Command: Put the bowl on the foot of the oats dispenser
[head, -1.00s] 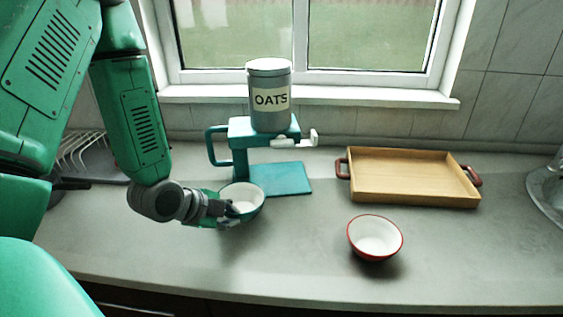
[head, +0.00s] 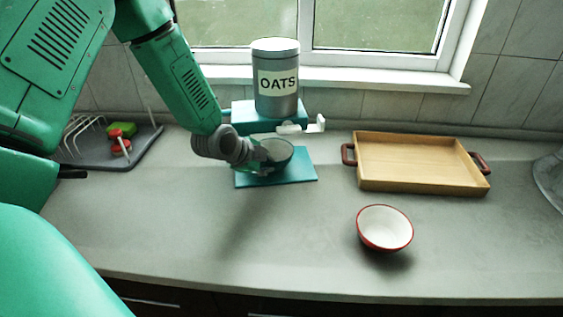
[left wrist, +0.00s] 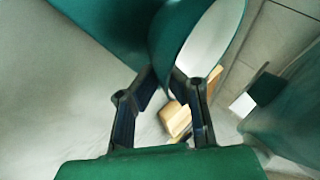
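The oats dispenser has a grey canister (head: 277,80) labelled OATS on a teal body (head: 243,115), with a white lever at its right. Its foot (head: 298,170) is a flat teal plate on the counter. My left gripper (head: 262,156) is shut on the rim of a bowl (head: 283,153), teal outside and white inside. The bowl is at the foot, below the canister; I cannot tell if it touches the plate. In the left wrist view the bowl (left wrist: 205,45) sits between the fingertips (left wrist: 163,82). My right gripper is not in view.
A white bowl with a red rim (head: 385,228) stands on the counter at front right. A wooden tray (head: 420,165) with dark red handles lies behind it. A dish rack (head: 100,145) stands at back left. The front left counter (head: 180,225) is clear.

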